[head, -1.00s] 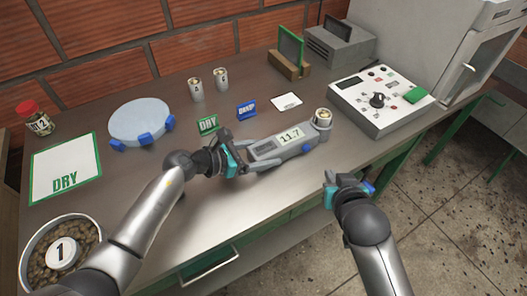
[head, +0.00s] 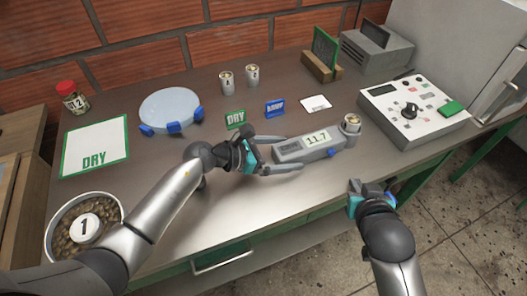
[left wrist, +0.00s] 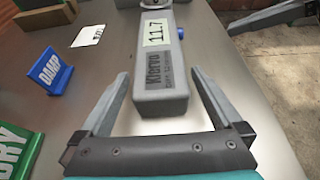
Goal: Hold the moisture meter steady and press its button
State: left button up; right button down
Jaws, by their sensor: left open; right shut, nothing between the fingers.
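The moisture meter (head: 305,146) is a long grey device lying on the metal table, its display reading 11.7. A blue button (head: 331,153) sits on its near side, and a small filled cup (head: 351,124) is at its far right end. My left gripper (head: 284,153) is open at the meter's left end, fingers on either side of it. In the left wrist view the meter (left wrist: 160,75) lies between the spread fingers (left wrist: 160,92), with gaps on both sides. My right gripper (head: 367,187) is shut and empty, off the table's front edge, below and right of the meter.
A green DRY sign (head: 235,119) and blue DAMP sign (head: 275,109) stand behind the meter. A white card (head: 315,103) lies nearby. A control box (head: 412,110) stands to the right. A bean bowl (head: 56,240) and DRY mat (head: 95,146) are left.

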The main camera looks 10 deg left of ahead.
pick_arm(q)
jog(key=v, duration=1.1)
jog(key=shift+d, duration=0.1)
